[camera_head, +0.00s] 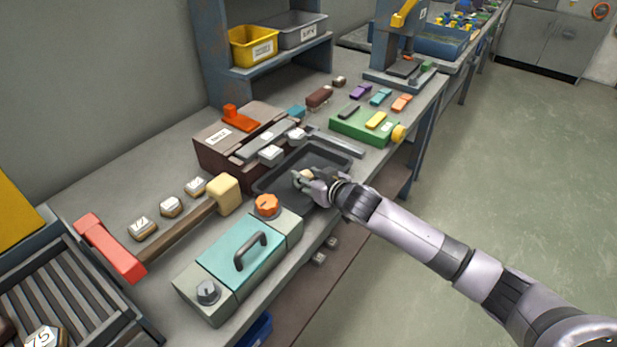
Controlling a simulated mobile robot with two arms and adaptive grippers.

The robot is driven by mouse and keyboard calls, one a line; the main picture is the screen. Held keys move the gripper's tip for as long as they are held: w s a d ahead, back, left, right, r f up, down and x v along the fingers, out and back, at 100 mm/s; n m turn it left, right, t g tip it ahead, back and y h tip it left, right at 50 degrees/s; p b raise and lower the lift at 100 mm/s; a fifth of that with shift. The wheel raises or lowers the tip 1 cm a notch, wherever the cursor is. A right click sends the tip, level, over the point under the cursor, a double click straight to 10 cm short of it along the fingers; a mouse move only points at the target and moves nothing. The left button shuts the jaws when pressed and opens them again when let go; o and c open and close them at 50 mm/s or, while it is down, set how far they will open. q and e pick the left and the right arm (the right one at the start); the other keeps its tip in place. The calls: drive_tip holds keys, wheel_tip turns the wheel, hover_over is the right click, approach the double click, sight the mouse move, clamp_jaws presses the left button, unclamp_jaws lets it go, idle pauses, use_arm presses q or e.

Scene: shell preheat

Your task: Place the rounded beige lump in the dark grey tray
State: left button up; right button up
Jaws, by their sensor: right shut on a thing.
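The dark grey tray (322,156) lies on the workbench in the middle of the head view. My right gripper (306,181) reaches in from the right over the tray's near side. It is shut on a small rounded beige lump (305,174), mostly hidden by the fingers. I cannot tell whether the lump touches the tray floor. My left gripper is not in view.
A teal-lidded box (240,256) with an orange knob stands in front of the tray. A mallet (223,194) lies to its left. A brown machine (222,146) stands behind. A green block (362,125) stands to the right.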

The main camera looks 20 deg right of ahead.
drive_tip(key=shift+f, duration=0.15)
drive_tip(key=o, duration=1.1)
drive_tip(key=shift+o, duration=0.2)
drive_tip(key=shift+r, duration=0.2)
drive_tip(key=v, duration=1.2)
drive_tip(key=shift+d, duration=0.1)
drive_tip(key=shift+f, duration=0.1)
